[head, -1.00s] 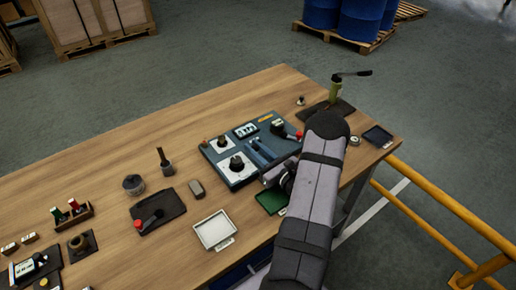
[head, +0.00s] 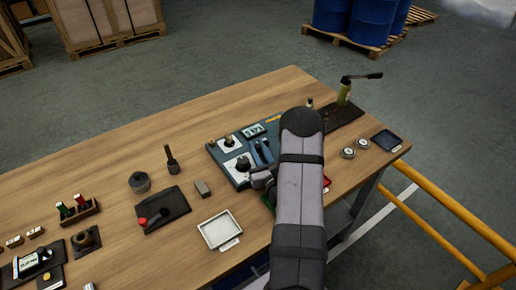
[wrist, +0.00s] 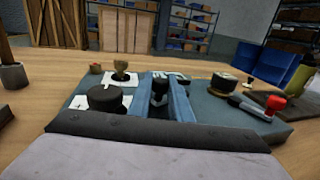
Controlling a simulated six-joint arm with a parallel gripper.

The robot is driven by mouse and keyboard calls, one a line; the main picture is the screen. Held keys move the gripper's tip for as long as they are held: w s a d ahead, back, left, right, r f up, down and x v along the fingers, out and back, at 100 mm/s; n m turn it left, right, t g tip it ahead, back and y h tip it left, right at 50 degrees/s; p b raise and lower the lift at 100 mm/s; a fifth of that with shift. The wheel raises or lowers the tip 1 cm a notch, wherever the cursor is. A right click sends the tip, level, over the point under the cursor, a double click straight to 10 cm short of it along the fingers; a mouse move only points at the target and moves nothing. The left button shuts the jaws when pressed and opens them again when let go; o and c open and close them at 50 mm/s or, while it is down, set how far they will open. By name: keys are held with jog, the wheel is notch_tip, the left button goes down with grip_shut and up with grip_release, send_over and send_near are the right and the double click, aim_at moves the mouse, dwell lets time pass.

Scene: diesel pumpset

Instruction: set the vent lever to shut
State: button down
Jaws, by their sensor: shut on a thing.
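The blue control panel (head: 216,157) lies on the bench, partly covered by my arm. In the wrist view, my gripper (wrist: 160,92) shows as two blue bars, with a dark knobbed lever between them. I take this for the vent lever (wrist: 159,87); its base and markings are hidden. My gripper (head: 262,152) also shows in the head view, over the panel's middle, shut on the lever. The lever's exact setting cannot be read.
Two dials on white plates, a front dial (wrist: 107,98) and a back dial (wrist: 121,77), stand left of the gripper. A red-ended handle (wrist: 272,105) lies to the right. A white tray (head: 218,231) and a hand pump (head: 345,90) stand on the bench.

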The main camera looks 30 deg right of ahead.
aim_at(259, 151)
jog(key=c, duration=1.6)
grip_release()
jog(key=shift+s+a, duration=0.1)
jog(key=shift+s, duration=0.35)
jog(key=b+v, duration=0.2)
jog(key=v, duration=0.3)
jog(key=shift+s, duration=0.15)
jog(key=shift+s+a, duration=0.25)
jog(key=shift+s, duration=0.25)
